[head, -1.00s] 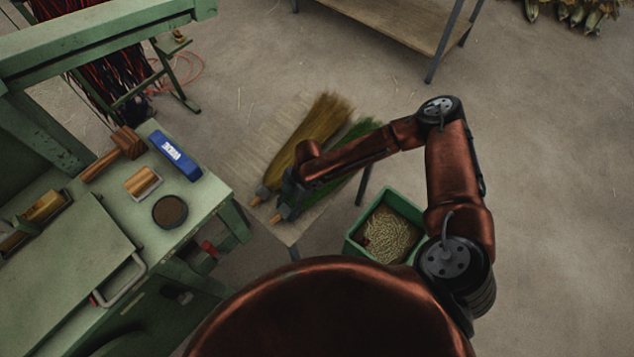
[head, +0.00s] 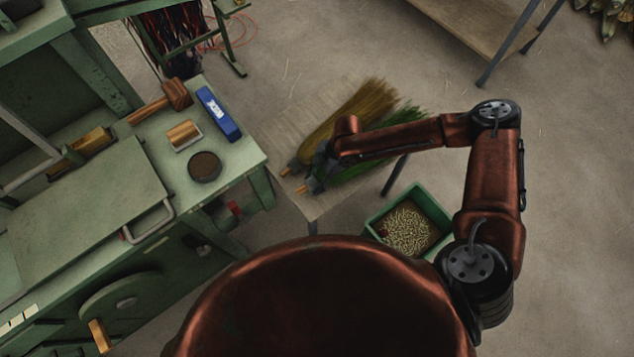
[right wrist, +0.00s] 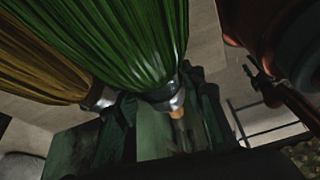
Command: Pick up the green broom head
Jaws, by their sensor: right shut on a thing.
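The green broom head (head: 368,167) lies on a small wooden table (head: 276,128), partly hidden under my right forearm. In the right wrist view its green bristles (right wrist: 125,40) fan out, with a metal collar and a short wooden stub at the narrow end. My right gripper (head: 317,181) is at that narrow end. In the right wrist view the gripper's fingers (right wrist: 170,108) sit on both sides of the collar, shut on it. A yellow-brown broom head (head: 350,110) lies close beside it; it also shows in the right wrist view (right wrist: 40,60). My left gripper is not in view.
A green bin (head: 375,222) of pale pieces stands right of the small table. Floor further right is clear.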

